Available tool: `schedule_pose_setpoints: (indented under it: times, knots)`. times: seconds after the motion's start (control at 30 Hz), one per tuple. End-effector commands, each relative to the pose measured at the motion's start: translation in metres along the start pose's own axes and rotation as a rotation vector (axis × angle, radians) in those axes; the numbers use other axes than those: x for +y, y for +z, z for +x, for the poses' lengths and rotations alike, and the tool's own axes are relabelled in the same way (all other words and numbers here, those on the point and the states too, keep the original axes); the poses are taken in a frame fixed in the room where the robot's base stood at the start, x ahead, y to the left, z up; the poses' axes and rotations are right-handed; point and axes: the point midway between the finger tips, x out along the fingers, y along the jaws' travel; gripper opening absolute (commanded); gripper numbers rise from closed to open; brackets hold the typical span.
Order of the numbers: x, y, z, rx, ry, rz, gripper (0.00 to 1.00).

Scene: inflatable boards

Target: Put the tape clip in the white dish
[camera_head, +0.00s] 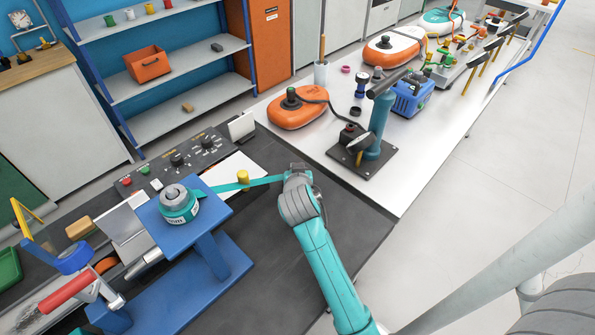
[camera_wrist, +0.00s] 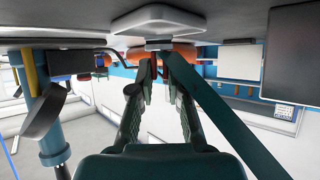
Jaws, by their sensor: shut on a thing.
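My gripper (camera_wrist: 159,66) is nearly closed at its tips in the wrist view, around the tape clip, of which little shows between the fingers. A teal tape strip (camera_head: 250,184) runs from the teal roll (camera_head: 180,205) on a blue stand to my gripper. The strip also shows in the wrist view (camera_wrist: 225,115), passing right of the fingers. A shallow white dish (camera_wrist: 155,22) with rounded corners lies on the dark bench, beyond the fingertips in the wrist view. In the head view my wrist hides the fingers and clip, and I cannot make out the dish there.
A teal post (camera_head: 381,115) on a black base (camera_head: 362,153) stands right of my wrist. An orange inflatable (camera_head: 297,108) lies behind. The front right of the dark bench (camera_head: 270,270) is clear.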

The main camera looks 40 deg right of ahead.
Motion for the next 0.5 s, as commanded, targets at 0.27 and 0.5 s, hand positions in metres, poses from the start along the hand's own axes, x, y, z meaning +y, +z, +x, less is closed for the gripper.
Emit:
schedule_pose_setpoints:
  times: [0.27, 0.5]
  knots:
    - [-0.0002, 0.0073, 0.0041, 0.001, -0.001, 0.002, 0.0]
    - [-0.0002, 0.0096, 0.0053, 0.001, -0.001, 0.001, 0.31]
